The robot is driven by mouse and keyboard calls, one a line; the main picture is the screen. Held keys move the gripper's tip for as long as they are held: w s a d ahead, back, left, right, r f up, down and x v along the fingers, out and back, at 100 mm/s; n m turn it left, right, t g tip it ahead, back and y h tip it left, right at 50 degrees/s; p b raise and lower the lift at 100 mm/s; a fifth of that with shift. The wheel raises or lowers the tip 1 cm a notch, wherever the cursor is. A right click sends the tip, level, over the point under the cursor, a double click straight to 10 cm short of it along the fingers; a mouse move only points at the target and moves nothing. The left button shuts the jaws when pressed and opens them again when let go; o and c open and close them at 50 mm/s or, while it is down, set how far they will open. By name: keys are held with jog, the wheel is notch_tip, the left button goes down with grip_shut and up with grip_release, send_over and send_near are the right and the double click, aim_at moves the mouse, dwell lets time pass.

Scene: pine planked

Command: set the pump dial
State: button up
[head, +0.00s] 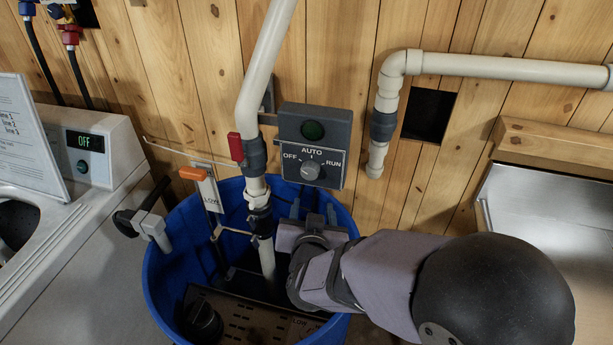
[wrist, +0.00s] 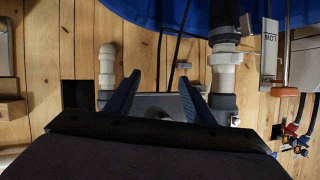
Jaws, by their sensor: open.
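The pump control box (head: 313,138) is mounted on the plank wall in the head view. Its dial (head: 311,170) is a round grey knob among the labels OFF at left, AUTO above and RUN at right. The knob's mark seems to point up near AUTO, but it is small. A dark green lamp (head: 313,130) sits above it. My gripper (head: 313,210) is below the box, apart from the dial, with its fingers toward the wall. In the wrist view my gripper (wrist: 160,82) is open and empty. The grey box (wrist: 158,106) shows between its fingers; the dial cannot be made out there.
A blue tub (head: 165,265) stands below the box. A white pipe with a red-handled valve (head: 236,147) runs close to the box's left. An orange-topped LOW float piece (head: 195,173) is further left. Another pipe (head: 384,125) and a dark wall opening (head: 428,114) are at right.

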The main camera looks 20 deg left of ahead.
aim_at(309, 175)
jog(key=s+a+r+m+t+h, duration=0.1)
jog(key=s+a+r+t+h, duration=0.15)
jog(key=s+r+t, duration=0.35)
jog(key=shift+g+h, duration=0.25)
jog(key=shift+g, duration=0.35)
jog(key=shift+w+d+r+p, duration=0.15)
jog(key=shift+w+p, duration=0.45)
jog(key=shift+w, duration=0.65)
jog(key=shift+w+d+r+p, duration=0.1)
jog(key=shift+w+r+p, duration=0.15)
jog(key=shift+w+p, duration=0.65)
jog(key=shift+w+d+r+p, duration=0.1)
jog(key=shift+w+r+p, duration=0.15)
jog(key=shift+w, duration=1.3)
jog(key=c, duration=1.1)
jog(key=shift+o, duration=0.2)
